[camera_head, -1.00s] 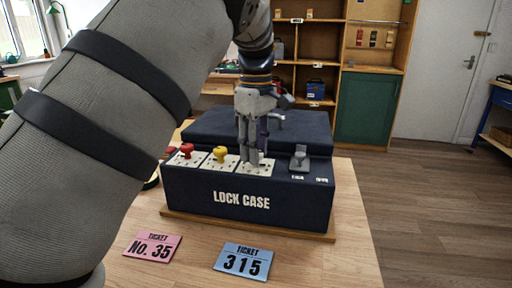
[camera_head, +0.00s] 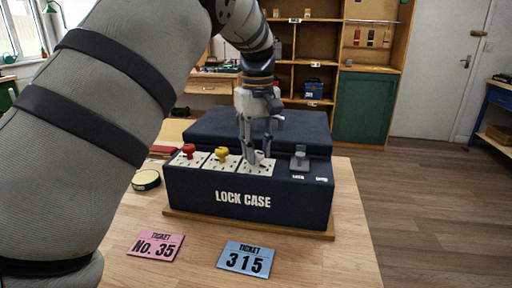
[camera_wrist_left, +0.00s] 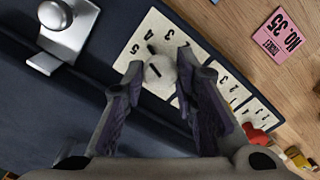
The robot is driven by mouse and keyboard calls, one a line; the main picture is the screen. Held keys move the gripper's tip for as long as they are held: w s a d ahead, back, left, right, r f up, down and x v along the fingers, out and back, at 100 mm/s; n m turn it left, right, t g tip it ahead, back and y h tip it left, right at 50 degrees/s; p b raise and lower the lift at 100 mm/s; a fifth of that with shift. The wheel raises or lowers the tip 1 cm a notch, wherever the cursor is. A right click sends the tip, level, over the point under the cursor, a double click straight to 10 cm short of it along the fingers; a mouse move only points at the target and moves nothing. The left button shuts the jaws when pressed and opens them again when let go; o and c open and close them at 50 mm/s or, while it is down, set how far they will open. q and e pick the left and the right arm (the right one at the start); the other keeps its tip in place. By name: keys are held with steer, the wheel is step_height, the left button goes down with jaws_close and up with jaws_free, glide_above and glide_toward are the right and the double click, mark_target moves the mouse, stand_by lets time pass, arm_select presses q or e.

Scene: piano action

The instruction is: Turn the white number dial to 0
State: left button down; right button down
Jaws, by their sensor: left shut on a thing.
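The dark blue lock case (camera_head: 300,205) stands on the wooden table. Its top has a row of number plates with a red dial (camera_head: 188,150), a yellow dial (camera_head: 221,154) and, to their right, the white dial. My left gripper (camera_head: 255,158) reaches down from above over the white dial's plate. In the left wrist view the white dial (camera_wrist_left: 159,72) sits between the fingertips of my left gripper (camera_wrist_left: 161,66), which is shut on it. A dark pointer mark shows on it, with numbers around it on the white plate (camera_wrist_left: 150,40). My right gripper is not in view.
A grey metal latch (camera_head: 299,160) stands on the case right of the dials; it shows large in the wrist view (camera_wrist_left: 65,35). A pink ticket, No. 35 (camera_head: 155,247), and a blue ticket, 315 (camera_head: 245,259), lie in front. A round tin (camera_head: 146,181) is at left.

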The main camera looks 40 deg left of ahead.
arm_select(q)
steer(key=m, duration=0.4)
steer(key=shift+m, duration=0.3)
steer(key=m, duration=0.3)
steer(key=shift+m, duration=0.4)
steer(key=m, duration=1.3)
steer(key=shift+m, duration=0.3)
steer(key=m, duration=0.8)
steer(key=shift+m, duration=2.2)
